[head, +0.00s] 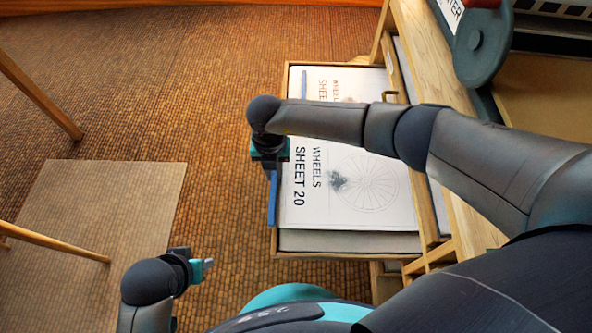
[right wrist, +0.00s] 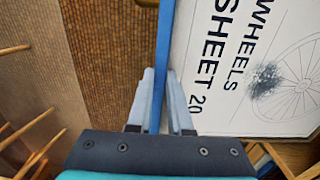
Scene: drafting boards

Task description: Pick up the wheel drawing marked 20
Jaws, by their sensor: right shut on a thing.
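The wheel drawing (head: 312,215) reads "WHEELS SHEET 20" and carries a faint spoked wheel with a dark smudge. In the head view it lies over an open drawer (head: 274,244), its left side covering part of the drawer's left rim. It also shows in the right wrist view (right wrist: 225,105). A blue strip (head: 272,205) runs along its left edge. My right gripper (head: 271,168) is shut on this strip, with one finger on each side in the right wrist view (right wrist: 160,92). My left gripper (head: 206,264) is low over the floor, apart from the drawer; its finger gap is unclear.
Another wheel sheet (head: 325,76) with its own blue strip (head: 303,84) lies at the drawer's far end, partly behind my right arm. The wooden cabinet (head: 430,70) stands on the right, with a dark green round part (head: 482,42) on top.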

